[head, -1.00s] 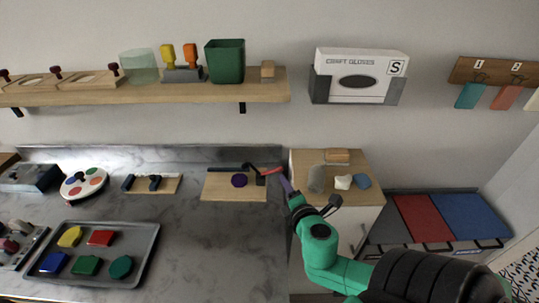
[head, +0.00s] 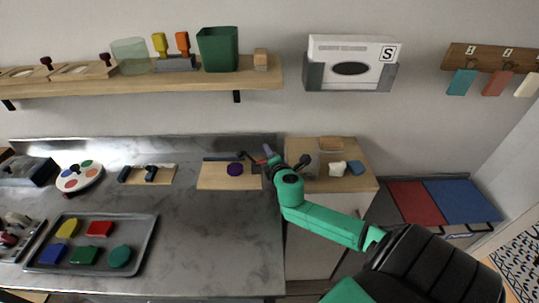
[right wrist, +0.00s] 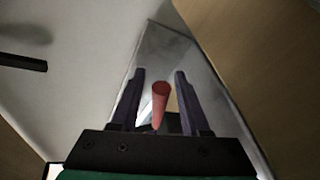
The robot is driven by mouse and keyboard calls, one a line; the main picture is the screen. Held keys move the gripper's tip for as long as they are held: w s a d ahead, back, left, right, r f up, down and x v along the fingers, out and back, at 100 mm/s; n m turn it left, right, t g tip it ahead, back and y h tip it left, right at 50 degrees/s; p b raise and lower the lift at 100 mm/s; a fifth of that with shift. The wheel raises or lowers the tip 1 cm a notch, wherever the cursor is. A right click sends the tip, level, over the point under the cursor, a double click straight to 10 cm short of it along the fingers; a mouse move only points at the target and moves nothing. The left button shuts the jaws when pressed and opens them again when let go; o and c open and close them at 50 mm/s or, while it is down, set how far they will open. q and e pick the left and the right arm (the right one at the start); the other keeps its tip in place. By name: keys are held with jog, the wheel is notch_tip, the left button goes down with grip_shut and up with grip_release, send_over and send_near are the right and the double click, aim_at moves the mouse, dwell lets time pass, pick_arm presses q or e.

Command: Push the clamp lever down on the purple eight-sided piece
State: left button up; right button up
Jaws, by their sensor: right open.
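The purple eight-sided piece (head: 235,169) lies on a wooden board (head: 222,183) on the counter. A dark clamp arm (head: 243,156) sits just above and to the right of it. My right gripper (head: 268,151) is at the board's right end, beside the clamp. In the right wrist view, the clamp's red lever (right wrist: 160,91) stands between the two open fingers of my right gripper (right wrist: 160,74), with gaps on both sides. In the head view my gripper hides most of the lever. My left gripper is not in view.
A wooden-topped cabinet (head: 350,184) with small items is right of the counter. A grey tray (head: 143,254) of coloured pieces lies at front left. A shelf (head: 135,86) hangs above. The counter in front of the board is clear.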

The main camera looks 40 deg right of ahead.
grip_shut()
jog(key=shift+f, duration=0.1)
dwell(1.2)
